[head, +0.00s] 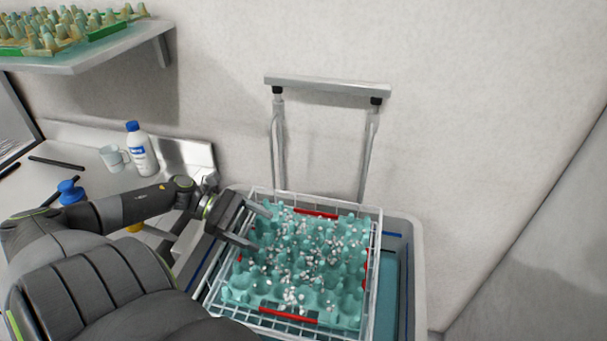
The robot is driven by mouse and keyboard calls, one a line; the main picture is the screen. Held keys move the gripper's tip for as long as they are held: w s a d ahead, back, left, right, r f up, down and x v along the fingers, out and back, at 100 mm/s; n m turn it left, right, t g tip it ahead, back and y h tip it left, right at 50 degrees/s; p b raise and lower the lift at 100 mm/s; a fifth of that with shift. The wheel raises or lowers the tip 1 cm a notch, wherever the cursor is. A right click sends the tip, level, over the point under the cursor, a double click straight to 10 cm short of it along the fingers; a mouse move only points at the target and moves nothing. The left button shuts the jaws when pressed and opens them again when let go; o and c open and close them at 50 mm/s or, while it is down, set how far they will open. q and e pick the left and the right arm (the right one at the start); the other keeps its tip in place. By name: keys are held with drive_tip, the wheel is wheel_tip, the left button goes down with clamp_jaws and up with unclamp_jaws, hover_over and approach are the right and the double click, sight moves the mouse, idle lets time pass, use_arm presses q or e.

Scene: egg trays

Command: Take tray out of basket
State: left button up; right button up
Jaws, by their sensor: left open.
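A teal egg tray (345,300) lies in a white wire basket (378,228) in the lower middle of the head view. Many small pale bits are scattered over the tray, and red strips show along its edges. My left gripper (262,229) is open at the basket's left side, its fingers pointing right over the tray's left edge. I cannot tell whether the fingers touch the tray. Nothing shows between the fingers. My right gripper is not in view.
The basket sits in a grey-rimmed basin (413,262). A metal frame (327,86) stands behind it against the wall. At left are a counter with a white bottle (141,152) and a mug (112,157). A shelf (100,50) at upper left holds another tray (62,33).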

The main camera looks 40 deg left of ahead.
use_arm(q)
drive_tip(key=b, duration=0.4)
approach(310, 264)
drive_tip(key=w+d, duration=0.1)
drive_tip(key=w+d+r, duration=0.1)
drive_tip(key=w+d, duration=0.1)
drive_tip(key=shift+r, duration=0.3)
drive_tip(key=shift+s+d+b+x, duration=0.1)
drive_tip(key=shift+b+x, duration=0.1)
drive_tip(key=shift+x, duration=0.75)
drive_tip(key=shift+s+d+b+x, duration=0.1)
drive_tip(key=shift+s+b+x, duration=0.1)
drive_tip(key=shift+x, duration=0.75)
drive_tip(key=shift+s+d+b+x, duration=0.1)
drive_tip(key=shift+b+x, duration=0.1)
drive_tip(key=shift+x, duration=0.75)
drive_tip(key=shift+r, duration=0.2)
drive_tip(key=c, duration=1.1)
